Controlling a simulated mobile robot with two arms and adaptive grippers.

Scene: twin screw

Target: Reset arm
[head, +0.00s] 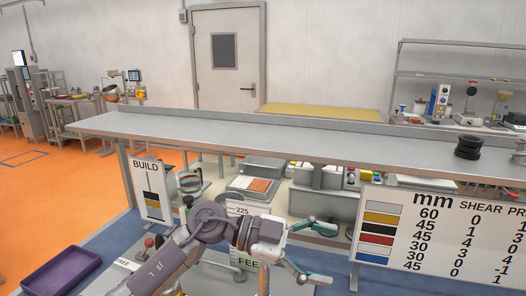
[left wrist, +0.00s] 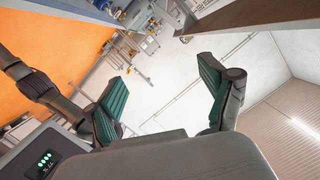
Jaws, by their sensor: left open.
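My left arm reaches in from the bottom of the head view, and its left gripper (head: 326,254) points to the right. Its two green-padded fingers are spread apart with nothing between them. In the left wrist view the left gripper (left wrist: 166,78) also shows open and empty, with the floor and walls of the room behind it. My right gripper is not in view.
A long grey metal shelf (head: 240,134) crosses the view, with black ringed parts (head: 468,147) at its right. A BUILD sign (head: 148,187) stands left and an mm chart board (head: 440,237) right of the gripper. A purple tray (head: 60,274) lies lower left.

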